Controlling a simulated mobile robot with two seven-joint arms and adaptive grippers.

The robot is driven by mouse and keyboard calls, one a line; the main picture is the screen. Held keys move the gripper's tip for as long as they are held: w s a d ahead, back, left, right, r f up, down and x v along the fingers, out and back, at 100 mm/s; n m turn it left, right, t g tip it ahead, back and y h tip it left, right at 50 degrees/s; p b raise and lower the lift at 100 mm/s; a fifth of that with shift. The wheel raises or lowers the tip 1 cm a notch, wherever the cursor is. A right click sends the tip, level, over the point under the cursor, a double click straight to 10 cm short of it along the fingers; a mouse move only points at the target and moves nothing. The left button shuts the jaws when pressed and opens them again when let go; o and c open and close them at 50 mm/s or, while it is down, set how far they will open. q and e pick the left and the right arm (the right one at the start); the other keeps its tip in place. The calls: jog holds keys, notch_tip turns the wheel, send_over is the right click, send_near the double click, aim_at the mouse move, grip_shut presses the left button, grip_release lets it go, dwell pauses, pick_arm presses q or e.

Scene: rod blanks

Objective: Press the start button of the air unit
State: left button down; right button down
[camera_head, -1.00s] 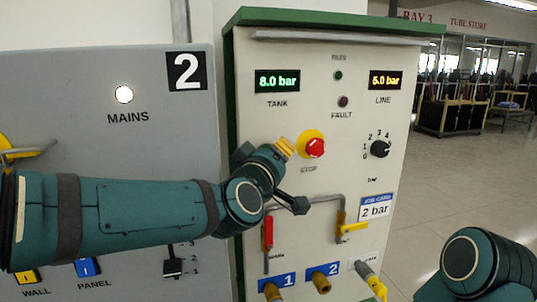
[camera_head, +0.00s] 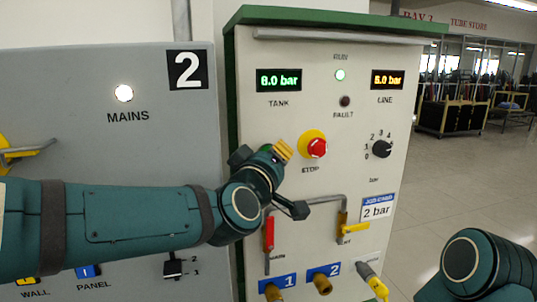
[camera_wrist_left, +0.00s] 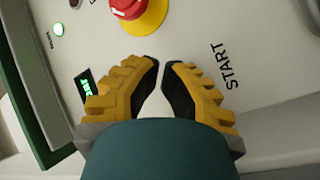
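The air unit is a pale panel (camera_head: 315,110) in a green-edged cabinet. Its start button cannot be seen in either view; the START label (camera_wrist_left: 225,65) shows in the left wrist view, right of my fingertips. My left gripper (camera_head: 284,150) is at the panel face, left of the red stop button (camera_head: 317,148) on its yellow collar. In the left wrist view my left gripper (camera_wrist_left: 161,66) has its fingertips drawn together with a thin gap and nothing seen between them. The green RUN lamp (camera_head: 340,75) is lit. My right gripper is out of view.
Below my left gripper are a red-handled valve (camera_head: 268,233), a yellow-handled valve (camera_head: 354,227) and hose fittings. A rotary knob (camera_head: 382,149) sits to the right. A grey mains panel (camera_head: 110,75) stands left. Open floor lies right of the cabinet.

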pick_arm(q)
jog(key=s, duration=0.1)
jog(key=s+d, duration=0.1)
jog(key=s, duration=0.2)
jog(key=shift+s+d+p, duration=0.3)
jog(key=shift+s+p, duration=0.1)
dwell(0.6)
